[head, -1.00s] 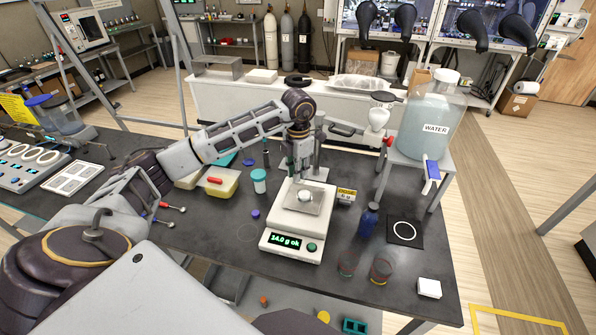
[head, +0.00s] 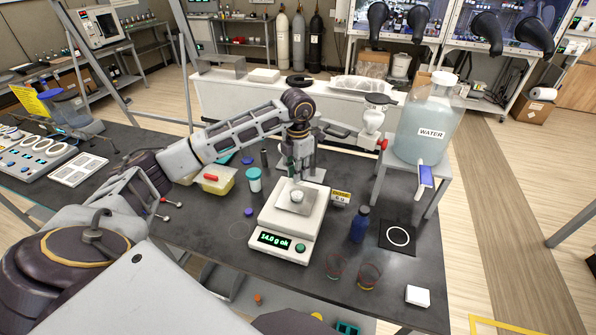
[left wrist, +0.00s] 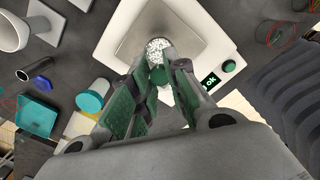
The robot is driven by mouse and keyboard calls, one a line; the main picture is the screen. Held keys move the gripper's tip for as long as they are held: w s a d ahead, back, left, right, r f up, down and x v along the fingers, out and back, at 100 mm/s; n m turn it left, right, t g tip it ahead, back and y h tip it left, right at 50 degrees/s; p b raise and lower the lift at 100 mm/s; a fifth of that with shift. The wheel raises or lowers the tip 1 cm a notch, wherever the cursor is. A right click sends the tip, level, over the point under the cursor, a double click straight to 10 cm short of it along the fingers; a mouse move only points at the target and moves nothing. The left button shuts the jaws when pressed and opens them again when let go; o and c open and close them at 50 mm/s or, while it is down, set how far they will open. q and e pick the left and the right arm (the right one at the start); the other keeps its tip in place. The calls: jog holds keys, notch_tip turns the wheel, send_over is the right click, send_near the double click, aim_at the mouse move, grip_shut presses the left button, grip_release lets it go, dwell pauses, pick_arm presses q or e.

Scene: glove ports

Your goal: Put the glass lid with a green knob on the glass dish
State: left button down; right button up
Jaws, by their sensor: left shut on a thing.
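The glass dish (head: 297,196), with white grains in it, sits on the square metal pan of a balance; it also shows in the left wrist view (left wrist: 157,46). My left gripper (head: 299,178) points down just above the dish. In the left wrist view, my left gripper (left wrist: 157,82) is shut on the green knob of the glass lid (left wrist: 158,75). The knob appears close to the dish's near edge. The clear lid plate is too hard to make out, so I cannot tell whether it touches the dish. My right gripper is out of view.
The white balance (head: 285,233) has a lit green display. A blue bottle (head: 360,225), two small glass vessels (head: 369,275) and a white box (head: 417,296) stand to its right. A turquoise-lidded jar (head: 254,181) stands left. A water carboy (head: 427,120) is on a raised stand.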

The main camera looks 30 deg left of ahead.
pick_arm(q)
jog(key=shift+a, duration=0.1)
dwell(0.4)
jog(key=shift+f, duration=0.2)
jog(key=shift+f, duration=0.2)
jog(key=shift+f+b, duration=1.1)
jog(key=shift+f, duration=0.6)
jog(key=shift+f+b, duration=0.65)
jog(key=shift+f, duration=0.2)
jog(key=shift+f, duration=0.1)
jog(key=shift+f+b, duration=0.35)
jog(key=shift+b, duration=0.2)
dwell(0.5)
